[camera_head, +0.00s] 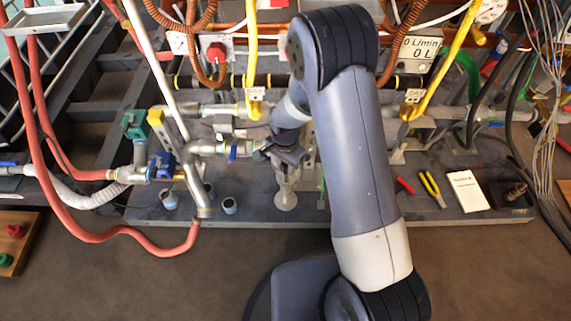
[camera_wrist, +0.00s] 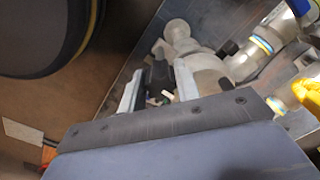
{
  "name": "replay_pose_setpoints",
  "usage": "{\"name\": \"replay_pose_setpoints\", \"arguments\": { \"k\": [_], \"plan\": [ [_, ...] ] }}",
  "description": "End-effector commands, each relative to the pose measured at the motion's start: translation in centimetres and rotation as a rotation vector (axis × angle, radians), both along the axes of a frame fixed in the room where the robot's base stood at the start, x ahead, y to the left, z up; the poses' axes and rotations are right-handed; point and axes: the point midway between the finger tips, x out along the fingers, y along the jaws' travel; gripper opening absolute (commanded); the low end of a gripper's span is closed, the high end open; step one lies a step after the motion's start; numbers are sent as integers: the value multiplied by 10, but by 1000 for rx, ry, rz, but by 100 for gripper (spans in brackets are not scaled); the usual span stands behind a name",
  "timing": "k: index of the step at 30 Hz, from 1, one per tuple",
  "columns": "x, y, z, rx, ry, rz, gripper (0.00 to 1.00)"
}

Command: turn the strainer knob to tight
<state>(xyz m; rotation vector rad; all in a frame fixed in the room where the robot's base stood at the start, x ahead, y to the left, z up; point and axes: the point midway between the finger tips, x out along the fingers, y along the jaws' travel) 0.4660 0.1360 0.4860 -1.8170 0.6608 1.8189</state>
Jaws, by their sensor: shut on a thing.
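My gripper (camera_head: 287,164) is at the pale strainer fitting (camera_head: 285,196), left of my large arm link in the head view. In the wrist view, my gripper (camera_wrist: 160,75) has its two light fingers around a small part beside the pale strainer body (camera_wrist: 208,76). That part appears to be the strainer knob. The knob is mostly hidden by the fingers, so I cannot read its turned position. The strainer's rounded pale end (camera_wrist: 177,30) shows beyond the fingertips.
A blue-handled valve (camera_head: 160,166) and red hoses (camera_head: 92,238) are on the left. Pliers (camera_head: 432,188) and a white booklet (camera_head: 467,191) lie on the board to the right. Yellow hoses (camera_head: 440,75) hang behind. The floor in front is mostly clear.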

Motion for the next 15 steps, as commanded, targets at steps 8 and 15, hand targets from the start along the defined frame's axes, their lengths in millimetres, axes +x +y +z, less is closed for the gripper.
{"name": "replay_pose_setpoints", "arguments": {
  "k": [8,15],
  "plan": [
    [4,0,2,3,-12,-151,8],
    [4,0,2,4,-11,-208,7]
  ]
}}
